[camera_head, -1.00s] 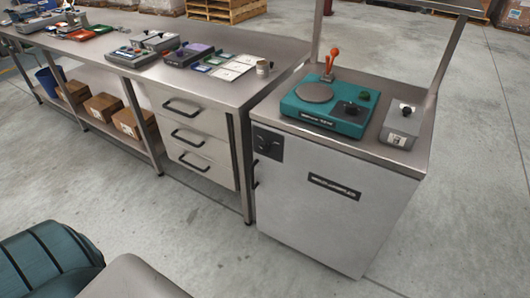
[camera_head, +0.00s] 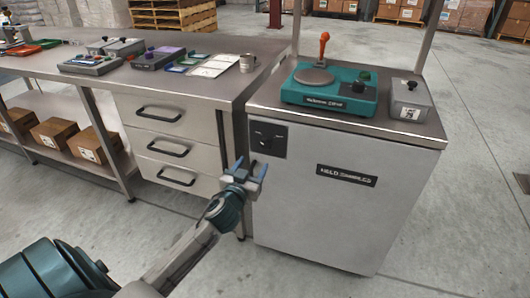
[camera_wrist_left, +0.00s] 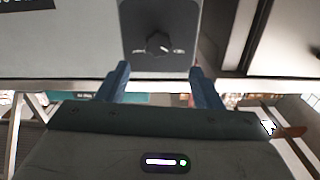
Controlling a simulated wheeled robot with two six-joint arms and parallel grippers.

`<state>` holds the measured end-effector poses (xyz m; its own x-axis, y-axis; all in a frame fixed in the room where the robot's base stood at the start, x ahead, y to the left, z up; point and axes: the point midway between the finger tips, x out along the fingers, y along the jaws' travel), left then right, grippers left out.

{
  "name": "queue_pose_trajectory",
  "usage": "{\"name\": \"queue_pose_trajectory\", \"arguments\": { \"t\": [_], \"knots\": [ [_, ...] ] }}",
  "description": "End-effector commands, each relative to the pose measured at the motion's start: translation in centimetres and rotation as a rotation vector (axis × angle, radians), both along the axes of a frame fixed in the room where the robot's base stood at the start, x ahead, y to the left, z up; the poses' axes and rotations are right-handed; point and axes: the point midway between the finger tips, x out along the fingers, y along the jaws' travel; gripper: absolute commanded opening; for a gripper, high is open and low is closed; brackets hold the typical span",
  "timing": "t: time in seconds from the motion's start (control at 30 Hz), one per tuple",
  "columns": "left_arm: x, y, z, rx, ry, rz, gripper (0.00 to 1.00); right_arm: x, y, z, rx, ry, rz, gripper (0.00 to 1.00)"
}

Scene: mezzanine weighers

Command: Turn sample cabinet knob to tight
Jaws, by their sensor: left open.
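The sample cabinet (camera_head: 340,225) is a light grey box with a dark label reading "FIELD SAMPLES". Its black knob (camera_head: 265,141) sits on a dark square plate (camera_head: 281,134) at the upper left of the front; the knob also shows in the left wrist view (camera_wrist_left: 158,43), with small markings on both sides that I cannot read. My left gripper (camera_head: 252,170) is open and empty, just below and in front of the plate. In the left wrist view its two blue fingers (camera_wrist_left: 163,75) point toward the plate, apart from the knob. My right gripper is not in view.
A teal weigher (camera_head: 330,95) with an orange-handled lever (camera_head: 323,45) and a small grey box (camera_head: 411,100) stand on the cabinet top. A steel bench with drawers (camera_head: 160,113) stands to the left. The floor right of the cabinet is clear.

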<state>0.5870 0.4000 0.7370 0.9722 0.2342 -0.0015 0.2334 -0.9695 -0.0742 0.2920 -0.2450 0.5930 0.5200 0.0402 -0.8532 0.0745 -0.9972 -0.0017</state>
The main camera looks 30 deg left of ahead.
Motion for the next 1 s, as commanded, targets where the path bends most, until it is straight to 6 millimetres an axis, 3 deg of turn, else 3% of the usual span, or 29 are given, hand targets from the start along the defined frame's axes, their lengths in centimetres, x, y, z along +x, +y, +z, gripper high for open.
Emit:
{"name": "queue_pose_trajectory", "arguments": {
  "t": [0.17, 0.6, 1.0],
  "knots": [
    [1.7, 0.4, 0.4, -0.002, -0.006, 0.001, 0.6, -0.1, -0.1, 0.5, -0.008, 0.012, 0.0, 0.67],
    [9.1, 2.1, 0.3, -0.001, -0.003, 0.0, 0.6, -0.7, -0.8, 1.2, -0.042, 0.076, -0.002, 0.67],
    [10.4, 2.5, 0.2, 0.0, -0.003, -0.001, 0.6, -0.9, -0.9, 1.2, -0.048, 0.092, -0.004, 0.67]
  ]
}}
